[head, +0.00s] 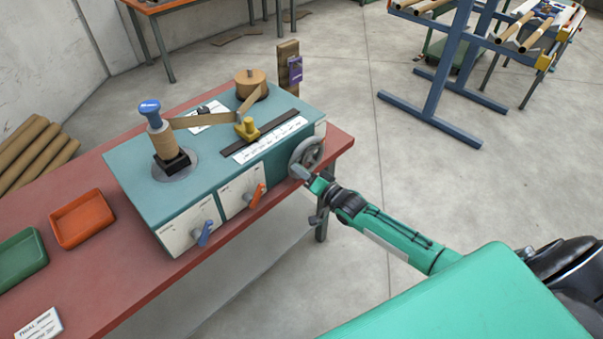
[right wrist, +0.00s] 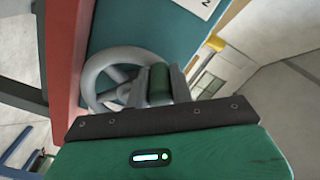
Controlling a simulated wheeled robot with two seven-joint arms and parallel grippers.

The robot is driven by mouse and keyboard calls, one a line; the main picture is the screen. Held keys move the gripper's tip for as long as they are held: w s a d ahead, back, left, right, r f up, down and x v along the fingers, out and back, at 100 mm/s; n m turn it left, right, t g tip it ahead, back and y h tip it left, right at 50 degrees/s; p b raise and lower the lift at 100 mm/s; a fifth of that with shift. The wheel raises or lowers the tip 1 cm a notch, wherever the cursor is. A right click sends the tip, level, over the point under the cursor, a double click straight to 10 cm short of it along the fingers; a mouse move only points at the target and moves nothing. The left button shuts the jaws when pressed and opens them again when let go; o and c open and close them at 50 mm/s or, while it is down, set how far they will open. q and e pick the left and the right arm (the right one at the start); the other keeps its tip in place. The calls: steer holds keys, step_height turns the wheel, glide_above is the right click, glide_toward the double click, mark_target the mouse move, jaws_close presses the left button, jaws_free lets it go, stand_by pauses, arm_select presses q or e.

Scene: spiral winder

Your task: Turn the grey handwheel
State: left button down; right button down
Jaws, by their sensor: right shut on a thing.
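The grey handwheel (head: 312,150) is on the right end of the teal winder machine (head: 215,185), near the red bench's right edge. In the right wrist view the wheel's pale rim and spokes (right wrist: 93,80) show on the left, partly hidden by my gripper. My right gripper (head: 303,174) is at the wheel's lower front. In the right wrist view its fingers (right wrist: 156,86) are shut on a dark green grip (right wrist: 160,80) at the wheel. My left gripper is out of view.
On the machine's front are a blue lever (head: 205,233) and an orange lever (head: 257,195). Brown strip runs between two spools on top. An orange tray (head: 84,200) and a green tray (head: 20,272) sit left on the bench.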

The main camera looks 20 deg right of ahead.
stand_by(0.5)
steer(key=c, duration=1.2)
jaws_free()
steer(key=shift+c, duration=0.2)
steer(key=shift+s+d+f, duration=0.1)
steer(key=shift+s+d, duration=0.15)
steer(key=shift+s, duration=0.3)
steer(key=b+v, duration=0.3)
steer(key=v, duration=0.9)
steer(key=shift+s, duration=0.25)
steer(key=shift+d, duration=0.1)
